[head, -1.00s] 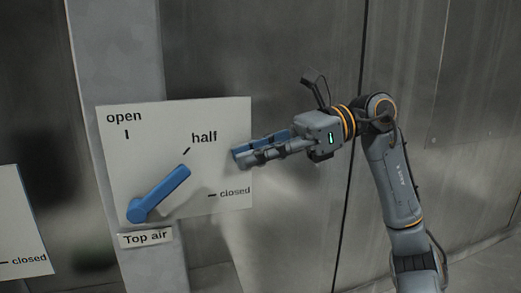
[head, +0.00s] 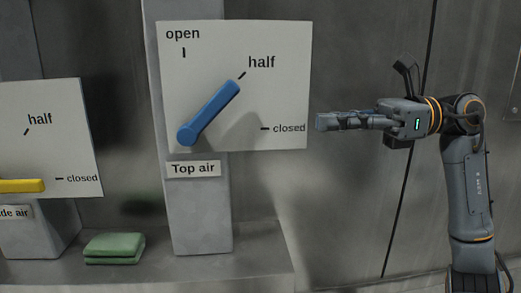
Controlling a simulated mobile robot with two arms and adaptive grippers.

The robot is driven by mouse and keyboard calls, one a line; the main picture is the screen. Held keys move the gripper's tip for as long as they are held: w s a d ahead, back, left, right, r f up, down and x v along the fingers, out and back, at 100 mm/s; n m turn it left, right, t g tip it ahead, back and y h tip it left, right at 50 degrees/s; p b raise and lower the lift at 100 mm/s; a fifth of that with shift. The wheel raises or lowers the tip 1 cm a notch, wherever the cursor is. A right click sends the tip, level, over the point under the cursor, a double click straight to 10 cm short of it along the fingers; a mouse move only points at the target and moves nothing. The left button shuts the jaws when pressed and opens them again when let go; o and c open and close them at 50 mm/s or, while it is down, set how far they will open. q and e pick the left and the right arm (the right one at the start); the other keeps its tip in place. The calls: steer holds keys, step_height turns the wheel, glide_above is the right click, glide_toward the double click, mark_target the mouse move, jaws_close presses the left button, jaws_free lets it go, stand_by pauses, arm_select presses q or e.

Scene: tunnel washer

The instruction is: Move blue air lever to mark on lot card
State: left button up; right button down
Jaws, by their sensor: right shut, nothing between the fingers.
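The blue air lever (head: 210,112) is on a white dial plate (head: 285,90) labelled "Top air". It pivots at its lower left end and tilts up to the right, its tip by the "half" mark (head: 242,75). The plate also carries an "open" mark and a "closed" mark. My right gripper (head: 320,121) is shut and empty, just right of the plate and apart from the lever. My left gripper is not in view. No lot card can be made out in this view.
A second plate (head: 60,150) at the left carries a yellow lever (head: 22,186) lying level near "closed". A folded green cloth (head: 114,248) lies on the ledge (head: 210,270) between the two posts. Metal wall panels stand behind; the space between gripper and lever is clear.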

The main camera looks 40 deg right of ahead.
steer(key=f, duration=0.1)
steer(key=p, duration=0.5)
glide_toward(216, 116)
steer(key=w+a+f, duration=0.2)
steer(key=shift+w+a+r+p, duration=0.4)
steer(key=shift+a+r+p, duration=0.2)
steer(key=shift+r+p, duration=0.25)
arm_select(q)
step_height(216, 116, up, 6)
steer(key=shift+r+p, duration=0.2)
steer(key=shift+p, duration=0.25)
arm_select(e)
steer(key=shift+w+a+r, duration=0.25)
steer(key=shift+a, duration=0.15)
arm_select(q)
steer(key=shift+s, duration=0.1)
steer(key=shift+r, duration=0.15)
arm_select(e)
steer(key=shift+r, duration=0.1)
